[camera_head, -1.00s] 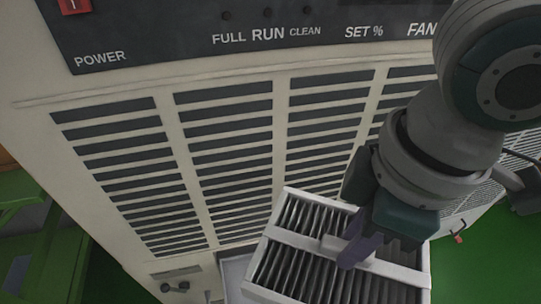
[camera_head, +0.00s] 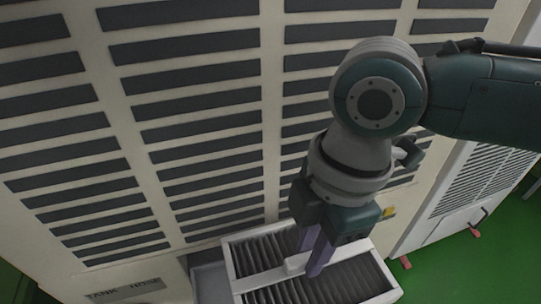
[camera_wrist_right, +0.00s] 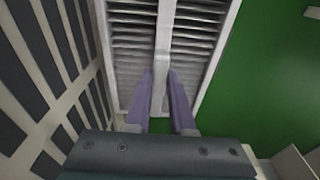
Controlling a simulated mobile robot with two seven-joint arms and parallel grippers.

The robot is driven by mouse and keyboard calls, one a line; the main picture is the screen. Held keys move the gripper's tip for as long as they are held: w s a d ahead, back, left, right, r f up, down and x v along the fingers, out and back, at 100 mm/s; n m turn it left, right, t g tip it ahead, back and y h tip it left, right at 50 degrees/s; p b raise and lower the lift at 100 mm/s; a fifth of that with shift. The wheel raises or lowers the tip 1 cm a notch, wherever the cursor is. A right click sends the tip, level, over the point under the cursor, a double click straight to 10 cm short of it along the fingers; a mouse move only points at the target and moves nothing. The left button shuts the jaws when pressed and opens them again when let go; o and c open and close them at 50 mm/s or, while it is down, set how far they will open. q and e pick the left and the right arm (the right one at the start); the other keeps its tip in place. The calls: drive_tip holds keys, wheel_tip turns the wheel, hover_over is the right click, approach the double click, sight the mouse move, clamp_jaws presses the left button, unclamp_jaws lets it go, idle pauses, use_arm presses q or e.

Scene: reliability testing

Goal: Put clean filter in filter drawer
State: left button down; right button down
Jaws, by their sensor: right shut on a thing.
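The filter (camera_head: 258,254) has a white frame, dark pleats and a white bar with a handle across its middle. My right gripper (camera_head: 312,262) reaches down from above and is shut on this handle. The right wrist view also shows the filter (camera_wrist_right: 131,62) between and beyond the purple fingers (camera_wrist_right: 162,105). A grey-white drawer (camera_head: 208,284) shows at the cabinet's foot, just left of the filter and partly hidden behind it. From this angle I cannot tell whether the filter touches the drawer. My left gripper is not in view.
The large cream cabinet (camera_head: 270,120) with dark louvre slots stands close behind the filter. A lower white unit with a grille (camera_head: 485,180) stands to the right. Green floor (camera_head: 460,265) is open at the lower right.

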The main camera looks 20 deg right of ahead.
drive_tip(key=shift+f+b, duration=2)
drive_tip(key=shift+b, duration=0.2)
drive_tip(key=shift+f+b, duration=1.6)
drive_tip(key=shift+f, duration=1.35)
drive_tip(key=c, duration=0.7)
unclamp_jaws()
drive_tip(key=shift+d+r, duration=0.1)
drive_tip(key=shift+r, duration=0.35)
drive_tip(key=r+p, duration=0.1)
drive_tip(key=r, duration=0.1)
drive_tip(key=r+p, duration=0.1)
drive_tip(key=r, duration=0.2)
drive_tip(key=d+r+p, duration=0.1)
drive_tip(key=r, duration=0.2)
drive_tip(key=shift+r+p, duration=0.25)
drive_tip(key=shift+p, duration=0.15)
drive_tip(key=shift+r, duration=0.25)
